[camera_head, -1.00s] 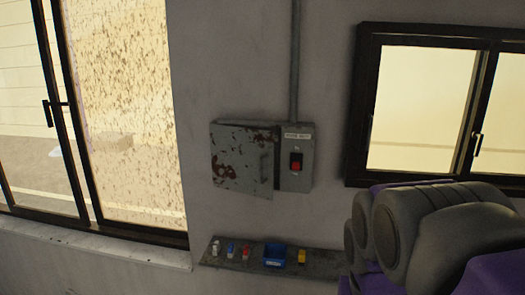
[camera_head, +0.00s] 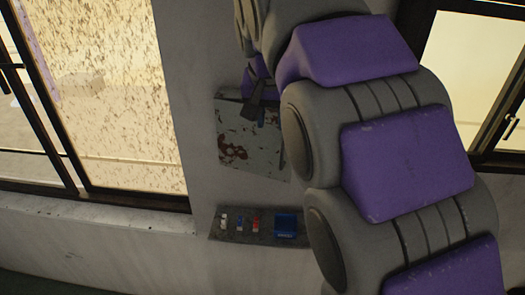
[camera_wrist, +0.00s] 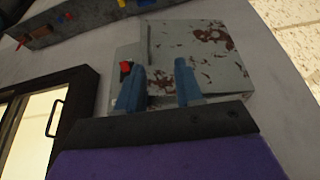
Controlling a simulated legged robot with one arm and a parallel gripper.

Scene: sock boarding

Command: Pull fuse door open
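The fuse door (camera_head: 240,150) is a grey panel with rust patches on a wall box. It also shows in the wrist view (camera_wrist: 215,65), turned roughly upside down. I cannot tell whether it is fully shut. My gripper (camera_wrist: 159,66) has two blue fingers spread apart, with nothing seen held between them. They overlap the door's lower part in the picture, near its switch-side edge; contact is unclear. In the head view my gripper (camera_head: 256,112) is at the door's upper part, partly hidden by my arm. The door handle cannot be made out now.
A red switch (camera_wrist: 125,67) sits beside the door. A shelf (camera_head: 228,236) below holds several small coloured items and a blue bin (camera_head: 286,225). Windows stand on both sides, the left one (camera_head: 125,120) close to the door. My arm hides the box's right part.

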